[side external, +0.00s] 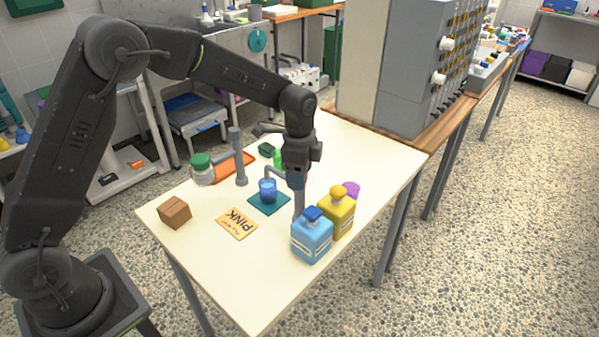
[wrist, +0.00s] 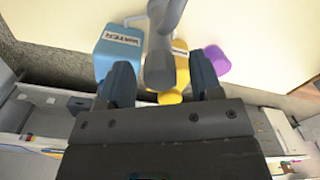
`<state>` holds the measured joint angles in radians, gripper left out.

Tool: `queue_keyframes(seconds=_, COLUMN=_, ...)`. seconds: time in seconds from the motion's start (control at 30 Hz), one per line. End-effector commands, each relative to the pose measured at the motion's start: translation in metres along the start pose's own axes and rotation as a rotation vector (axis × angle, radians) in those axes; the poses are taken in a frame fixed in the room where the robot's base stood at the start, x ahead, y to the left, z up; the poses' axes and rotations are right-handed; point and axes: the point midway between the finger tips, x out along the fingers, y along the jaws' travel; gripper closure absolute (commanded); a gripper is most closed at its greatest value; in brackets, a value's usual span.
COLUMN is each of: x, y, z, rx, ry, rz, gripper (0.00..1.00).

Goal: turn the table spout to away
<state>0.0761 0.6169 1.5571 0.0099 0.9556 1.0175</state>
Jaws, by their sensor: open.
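The table spout is a grey post (side external: 299,207) on the pale table, with a bent arm (side external: 272,176) reaching left over a blue cup (side external: 267,190) on a teal mat (side external: 257,205). My gripper (side external: 296,182) is at the top of the post and hides part of it in the side view. In the wrist view, my open gripper (wrist: 162,78) has one finger on each side of a grey tube (wrist: 160,65) of the spout. I cannot tell whether either finger touches it.
A blue bottle (side external: 312,240), marked WATER in the wrist view (wrist: 117,52), and a yellow bottle (side external: 340,215) stand close right of the post. A purple item (side external: 351,189) lies behind.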

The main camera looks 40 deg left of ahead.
Motion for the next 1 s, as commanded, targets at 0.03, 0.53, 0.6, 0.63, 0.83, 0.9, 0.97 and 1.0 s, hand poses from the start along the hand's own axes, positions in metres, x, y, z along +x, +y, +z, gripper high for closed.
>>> queue_keyframes(seconds=0.03, x=0.0019, y=0.0001, z=0.0001, rx=0.000, ry=-0.001, rz=0.001, gripper=0.41)
queue_keyframes(seconds=0.53, x=0.0021, y=0.0000, z=-0.0001, rx=0.000, ry=0.000, rz=0.000, gripper=0.64)
queue_keyframes(seconds=0.6, x=0.0021, y=0.0000, z=-0.0001, rx=0.000, ry=0.000, rz=0.000, gripper=0.71)
queue_keyframes(seconds=0.63, x=0.0020, y=-0.0001, z=-0.0001, rx=0.000, ry=0.000, rz=0.000, gripper=0.74)
queue_keyframes(seconds=0.83, x=0.0019, y=-0.0002, z=-0.0001, rx=0.000, ry=0.000, rz=-0.001, gripper=0.93)
queue_keyframes(seconds=0.9, x=0.0018, y=-0.0002, z=-0.0001, rx=0.000, ry=0.001, rz=-0.001, gripper=0.99)
queue_keyframes(seconds=0.97, x=0.0018, y=-0.0003, z=-0.0001, rx=0.000, ry=0.001, rz=-0.001, gripper=1.00)
queue_keyframes(seconds=1.0, x=0.0017, y=-0.0003, z=-0.0001, rx=0.000, ry=0.001, rz=-0.001, gripper=1.00)
